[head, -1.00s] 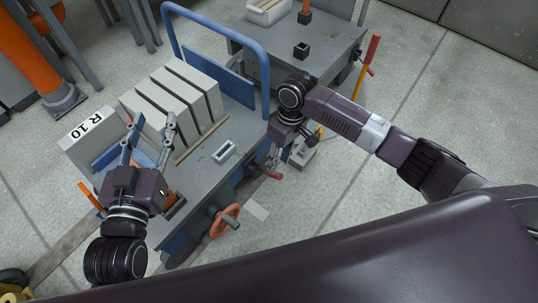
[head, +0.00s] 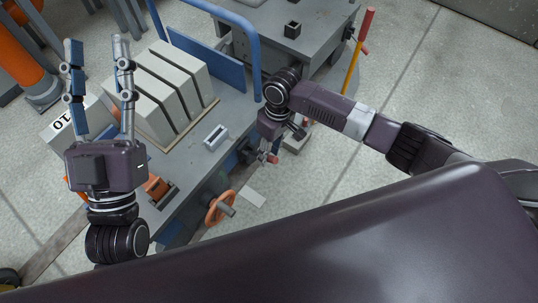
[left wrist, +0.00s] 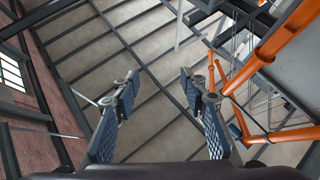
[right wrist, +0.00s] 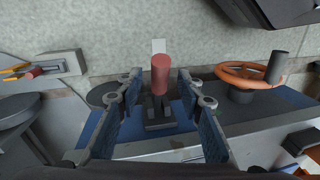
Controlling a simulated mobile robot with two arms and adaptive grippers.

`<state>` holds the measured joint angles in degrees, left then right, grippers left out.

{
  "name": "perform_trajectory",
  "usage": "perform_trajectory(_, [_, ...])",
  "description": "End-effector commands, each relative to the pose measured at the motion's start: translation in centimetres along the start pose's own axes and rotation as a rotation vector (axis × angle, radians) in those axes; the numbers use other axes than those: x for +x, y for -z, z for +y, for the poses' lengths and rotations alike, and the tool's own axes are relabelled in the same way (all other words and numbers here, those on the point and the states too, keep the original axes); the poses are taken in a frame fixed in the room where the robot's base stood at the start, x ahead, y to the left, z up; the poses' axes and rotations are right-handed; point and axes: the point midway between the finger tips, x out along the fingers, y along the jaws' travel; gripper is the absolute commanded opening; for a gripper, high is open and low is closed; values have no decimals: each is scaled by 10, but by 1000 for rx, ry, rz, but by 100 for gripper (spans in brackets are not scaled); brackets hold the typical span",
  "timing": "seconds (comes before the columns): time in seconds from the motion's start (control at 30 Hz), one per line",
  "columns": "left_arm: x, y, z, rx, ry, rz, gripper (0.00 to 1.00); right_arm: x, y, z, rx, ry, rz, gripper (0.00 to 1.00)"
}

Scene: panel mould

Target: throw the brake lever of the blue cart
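The blue cart has a blue push handle (head: 258,55) and a grey deck carrying grey blocks. Its brake lever, with a red cylindrical grip (right wrist: 160,72), stands in the middle of the right wrist view; the red end also shows small in the head view (head: 272,158). My right gripper (right wrist: 159,82) is open, with one finger on each side of the red grip and a gap on both sides. In the head view the right fingers are partly hidden by the wrist.
An orange handwheel (head: 220,207) is on the cart's near side, and right of the lever in the right wrist view. A grey bench (head: 290,20) with a yellow, red-gripped lever (head: 351,65) stands behind. Floor on the right is clear.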

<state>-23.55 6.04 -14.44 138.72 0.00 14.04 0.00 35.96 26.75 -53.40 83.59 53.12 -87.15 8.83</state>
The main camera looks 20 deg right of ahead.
Motion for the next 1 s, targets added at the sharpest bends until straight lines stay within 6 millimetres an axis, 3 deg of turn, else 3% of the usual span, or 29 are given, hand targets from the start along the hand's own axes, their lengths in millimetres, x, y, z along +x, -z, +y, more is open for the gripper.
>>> perform_trajectory(0.2, [-2,20,2,-5,-4,96,40,9,0,0,0,0,-1,34])
perform_trajectory(0.53, [-2,24,3,-6,-4,112,40,10,0,0,0,0,0,34])
perform_trajectory(0.87, [-2,24,2,-5,-4,111,40,10,0,0,0,0,0,0])
perform_trajectory(1.0, [-2,24,2,-5,-4,111,40,10,0,0,0,0,0,0])
